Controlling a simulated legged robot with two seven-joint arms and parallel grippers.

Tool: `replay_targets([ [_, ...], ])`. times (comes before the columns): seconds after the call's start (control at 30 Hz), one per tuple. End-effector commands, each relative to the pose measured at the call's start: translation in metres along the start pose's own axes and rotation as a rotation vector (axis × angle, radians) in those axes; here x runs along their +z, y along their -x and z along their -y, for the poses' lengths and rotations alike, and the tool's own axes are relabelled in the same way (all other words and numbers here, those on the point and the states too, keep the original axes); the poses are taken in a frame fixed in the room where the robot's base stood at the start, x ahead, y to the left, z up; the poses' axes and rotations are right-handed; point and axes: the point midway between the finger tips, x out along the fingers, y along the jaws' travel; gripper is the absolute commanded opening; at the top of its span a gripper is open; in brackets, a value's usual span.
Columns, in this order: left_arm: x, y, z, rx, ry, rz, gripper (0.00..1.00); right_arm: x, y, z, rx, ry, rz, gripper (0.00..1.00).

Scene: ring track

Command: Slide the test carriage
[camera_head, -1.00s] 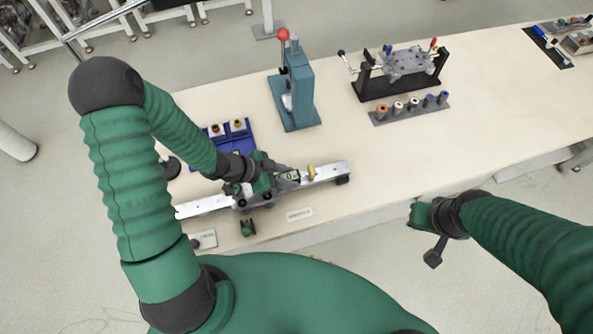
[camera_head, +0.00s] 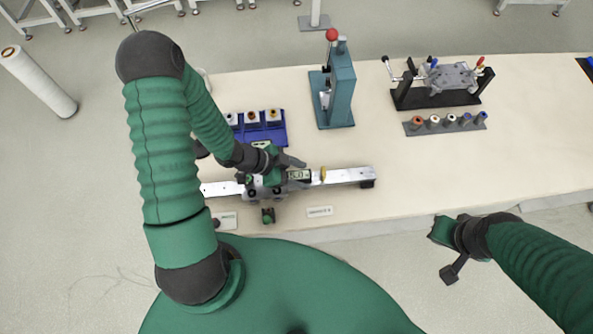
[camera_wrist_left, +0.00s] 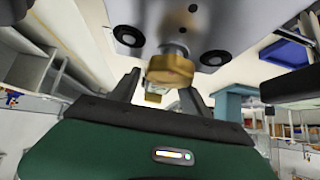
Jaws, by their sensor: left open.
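The test carriage (camera_head: 262,191) sits on a long silver rail (camera_head: 348,176) near the table's front edge. A small digital display (camera_head: 298,175) shows at its right side, with a yellow piece (camera_head: 323,175) on the rail just beyond. My left gripper (camera_head: 284,166) is over the carriage and partly hides it. In the left wrist view, its open fingers (camera_wrist_left: 160,88) stand on either side of a brass knob (camera_wrist_left: 172,66) under a metal plate (camera_wrist_left: 225,22); I cannot tell whether they touch it. My right gripper (camera_head: 443,232) is off the table's front edge; its jaws are unclear.
A blue tray with several parts (camera_head: 270,134) lies behind the rail. A teal press (camera_head: 338,90) with a red knob and a black fixture (camera_head: 437,97) stand further back. A grey strip of several pegs (camera_head: 446,124) lies before the fixture. The table right of the rail is clear.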

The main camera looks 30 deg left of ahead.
Motion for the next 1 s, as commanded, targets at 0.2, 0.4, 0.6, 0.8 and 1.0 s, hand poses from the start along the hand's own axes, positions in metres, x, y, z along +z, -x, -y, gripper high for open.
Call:
replay_targets([
  [0.2, -0.002, 0.034, 0.002, -0.005, -0.001, 0.002, 0.55, -0.002, 0.009, 0.0, 0.0, 0.0, 0.0, 0.0],
  [0.4, -0.002, 0.094, 0.003, -0.006, -0.001, 0.004, 0.55, -0.005, 0.022, 0.0, 0.0, 0.0, 0.0, 0.0],
  [0.6, -0.001, 0.144, 0.003, -0.002, 0.0, 0.003, 0.55, -0.007, 0.031, 0.0, 0.0, 0.0, 0.0, 0.0],
  [0.8, 0.001, 0.165, 0.003, 0.001, 0.002, 0.001, 0.55, -0.008, 0.033, 0.0, 0.0, 0.0, 0.0, 0.0],
  [1.0, 0.001, 0.167, 0.002, 0.002, 0.002, 0.001, 0.55, -0.008, 0.033, 0.0, 0.0, 0.0, 0.0, 0.0],
])
